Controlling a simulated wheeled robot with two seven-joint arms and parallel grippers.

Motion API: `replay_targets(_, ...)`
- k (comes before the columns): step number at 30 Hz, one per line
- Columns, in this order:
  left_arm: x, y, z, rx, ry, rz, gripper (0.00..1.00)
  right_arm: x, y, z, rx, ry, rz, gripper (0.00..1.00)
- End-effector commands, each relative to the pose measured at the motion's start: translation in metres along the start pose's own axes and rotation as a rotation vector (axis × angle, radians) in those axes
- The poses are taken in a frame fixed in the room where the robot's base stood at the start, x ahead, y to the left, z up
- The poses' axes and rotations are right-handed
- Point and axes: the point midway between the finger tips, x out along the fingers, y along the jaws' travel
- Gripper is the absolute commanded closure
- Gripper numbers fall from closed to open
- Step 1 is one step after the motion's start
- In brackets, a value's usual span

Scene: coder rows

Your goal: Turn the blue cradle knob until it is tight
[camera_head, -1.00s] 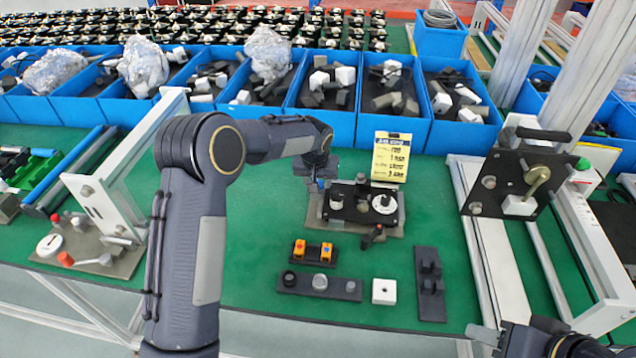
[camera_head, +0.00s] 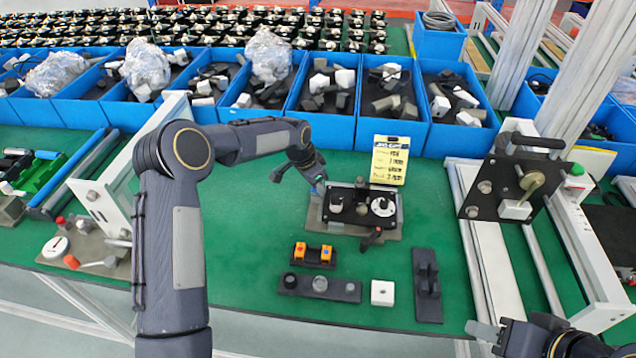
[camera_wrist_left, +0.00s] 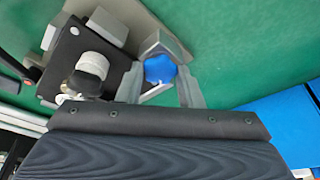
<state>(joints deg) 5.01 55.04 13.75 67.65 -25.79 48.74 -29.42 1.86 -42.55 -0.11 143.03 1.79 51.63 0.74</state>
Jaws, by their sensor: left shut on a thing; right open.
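The blue cradle knob (camera_wrist_left: 160,69) shows as a lobed blue knob in the left wrist view. My left gripper (camera_wrist_left: 158,88) is shut on it, with a grey finger on each side. In the head view my left gripper (camera_head: 318,186) is at the left end of the black cradle fixture (camera_head: 350,216), and the arm hides most of the knob there. The fixture also shows in the left wrist view (camera_wrist_left: 66,60), beside the knob. My right gripper (camera_head: 487,335) is open and empty at the bottom right, away from the fixture.
A yellow label card (camera_head: 390,160) stands behind the fixture. In front lie a block with orange parts (camera_head: 312,252), a black strip (camera_head: 340,290), a white block (camera_head: 382,292) and a black holder (camera_head: 427,285). Blue bins (camera_head: 330,128) line the back. Green table is clear between arm and fixture.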

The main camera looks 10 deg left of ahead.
Motion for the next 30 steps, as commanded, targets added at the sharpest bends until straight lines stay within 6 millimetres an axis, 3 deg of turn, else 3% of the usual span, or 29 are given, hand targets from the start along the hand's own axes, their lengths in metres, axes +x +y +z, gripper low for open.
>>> replay_targets(14,0.0003,-0.0014,0.0,0.113,0.0,0.034,0.95,-0.003,-0.0013,-0.0015,0.0,0.0,0.0,0.57)
replay_targets(28,0.0029,-0.005,-0.0028,0.811,0.001,0.252,0.94,-0.0094,-0.0043,-0.0047,0.0,0.0,0.0,0.57)
replay_targets(29,0.0024,-0.0051,-0.0026,0.828,0.0,0.256,0.66,-0.0093,-0.0043,-0.0047,0.0,0.0,0.0,0.57)
replay_targets(30,0.0021,-0.005,-0.0022,0.823,-0.001,0.254,0.61,-0.009,-0.0041,-0.0045,0.0,0.0,0.0,0.57)
